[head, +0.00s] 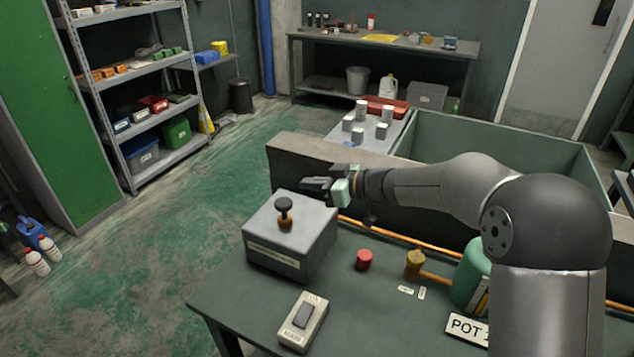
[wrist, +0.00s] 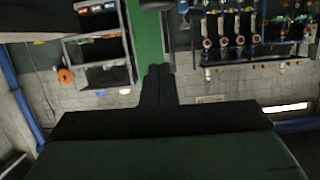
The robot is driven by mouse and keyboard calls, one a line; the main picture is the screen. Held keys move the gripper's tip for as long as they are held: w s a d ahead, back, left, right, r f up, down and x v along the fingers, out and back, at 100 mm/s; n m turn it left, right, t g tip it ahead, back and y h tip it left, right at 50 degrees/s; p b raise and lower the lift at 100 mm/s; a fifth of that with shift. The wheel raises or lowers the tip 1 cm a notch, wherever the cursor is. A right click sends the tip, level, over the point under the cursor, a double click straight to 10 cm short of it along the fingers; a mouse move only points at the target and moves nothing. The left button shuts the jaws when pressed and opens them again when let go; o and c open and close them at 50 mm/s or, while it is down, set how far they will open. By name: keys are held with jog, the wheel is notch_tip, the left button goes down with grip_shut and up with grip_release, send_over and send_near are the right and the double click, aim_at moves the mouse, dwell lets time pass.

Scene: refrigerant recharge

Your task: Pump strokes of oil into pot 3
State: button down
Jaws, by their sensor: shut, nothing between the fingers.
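The oil pump looks to be the grey box (head: 289,240) on the left end of the dark green bench (head: 370,325). A black knob (head: 284,204) stands up from its top on a brass stem. My gripper (head: 308,187) is shut and empty, just above and behind the box, to the right of the knob and apart from it. In the wrist view the dark fingers (wrist: 158,82) are together. A green pot (head: 470,275) stands at the right, partly hidden by my arm. The sign (head: 467,328) reads "POT"; its number is covered.
A small switch box (head: 303,321) lies at the bench front. A red cap (head: 364,260) and a brass valve (head: 414,263) stand mid-bench, and a copper pipe (head: 370,232) runs behind them. A low wall (head: 315,155) borders the bench's back. Shelving (head: 140,80) is far left.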

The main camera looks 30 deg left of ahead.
jog(key=p, duration=0.2)
send_over(291, 204)
jog(key=shift+w+f, duration=0.1)
jog(key=shift+f, duration=0.55)
notch_tip(291, 204, down, 3)
jog(key=shift+f+p, duration=0.2)
jog(key=shift+p, duration=0.65)
jog(key=shift+f, duration=0.55)
jog(key=shift+f, duration=0.1)
